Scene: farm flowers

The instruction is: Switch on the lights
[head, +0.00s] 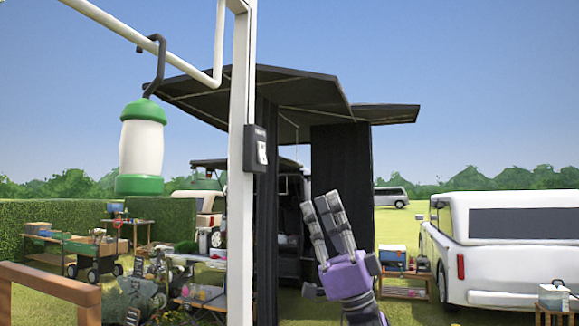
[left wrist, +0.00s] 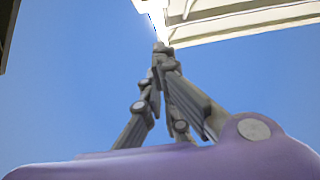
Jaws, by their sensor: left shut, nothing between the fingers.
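A black switch box (head: 256,148) with a pale switch plate is fixed to the white post (head: 241,200) in the head view. A lantern (head: 141,148) with green caps and a white body hangs by a dark hook from the white overhead bar, left of the post. My left gripper (head: 328,198) is raised, fingers up, right of the post and lower than the switch box, apart from it. In the left wrist view its fingertips (left wrist: 160,48) meet, with nothing between them. My right gripper is in neither view.
A black canopy (head: 290,90) stands behind the post. A white vehicle (head: 510,250) is parked at the right. Work tables with tools (head: 80,243) and a wooden rail (head: 50,283) are at the left. A hedge (head: 50,217) runs behind.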

